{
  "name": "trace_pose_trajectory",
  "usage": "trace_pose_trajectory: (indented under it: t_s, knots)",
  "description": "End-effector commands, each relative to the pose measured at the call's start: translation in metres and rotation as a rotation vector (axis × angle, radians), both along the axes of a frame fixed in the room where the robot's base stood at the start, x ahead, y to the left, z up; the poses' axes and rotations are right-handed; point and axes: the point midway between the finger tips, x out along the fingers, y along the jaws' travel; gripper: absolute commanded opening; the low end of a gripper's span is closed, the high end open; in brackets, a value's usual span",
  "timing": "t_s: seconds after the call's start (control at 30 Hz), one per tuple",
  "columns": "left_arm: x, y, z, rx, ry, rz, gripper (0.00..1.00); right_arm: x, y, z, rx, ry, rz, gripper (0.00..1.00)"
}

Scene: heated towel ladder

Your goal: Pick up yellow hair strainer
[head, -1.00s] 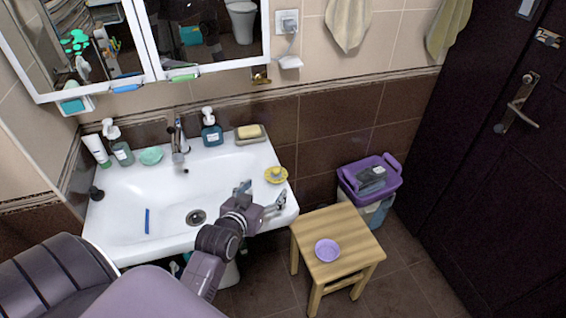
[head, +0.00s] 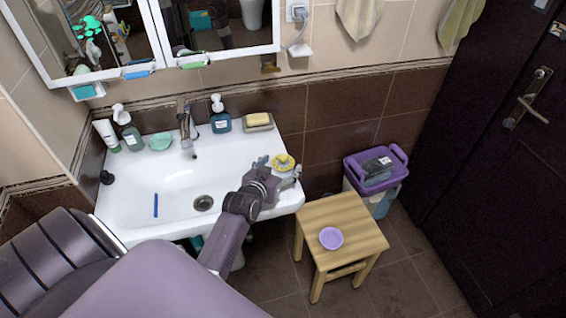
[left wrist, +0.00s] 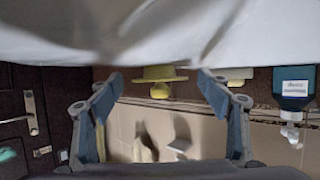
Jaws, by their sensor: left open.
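The yellow hair strainer (head: 283,162) is a small round disc with a knob, sitting near the right rim of the white sink (head: 130,195). My left gripper (head: 280,170) is open at the strainer, its two fingers on either side of it in the head view. In the left wrist view, which looks upside down, the strainer (left wrist: 160,77) shows between the open fingertips (left wrist: 158,80), apart from both. My right gripper is in neither view.
A soap dish with yellow soap (head: 258,121) and a blue pump bottle (head: 220,116) stand along the sink's back. A faucet (head: 186,128) is left of them. A wooden stool (head: 345,225) with a purple bowl (head: 331,238) stands right of the sink.

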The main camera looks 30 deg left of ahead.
Motion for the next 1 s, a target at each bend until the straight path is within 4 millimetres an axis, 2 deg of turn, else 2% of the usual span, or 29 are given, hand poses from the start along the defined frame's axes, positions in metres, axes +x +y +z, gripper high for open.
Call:
trace_pose_trajectory:
  t_s: [0.07,0.37,0.47,0.77,0.87,1.0]
  knots:
    - [0.0,0.0,0.0,0.0,0.0,0.0,0.7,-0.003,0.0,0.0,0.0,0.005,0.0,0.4]
    - [0.0,0.0,0.0,0.0,0.0,0.0,0.37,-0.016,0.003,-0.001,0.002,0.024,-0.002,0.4]
    - [0.0,0.0,0.0,0.0,-0.001,0.0,0.35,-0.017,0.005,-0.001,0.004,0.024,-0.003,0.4]
    - [0.0,0.0,0.006,0.001,-0.003,0.0,0.35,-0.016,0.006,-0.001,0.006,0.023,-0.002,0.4]
    - [0.0,0.0,0.014,0.001,-0.003,0.0,0.35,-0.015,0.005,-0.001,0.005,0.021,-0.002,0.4]
    - [0.001,0.0,0.04,0.001,-0.007,0.0,0.35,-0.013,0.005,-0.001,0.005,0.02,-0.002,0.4]
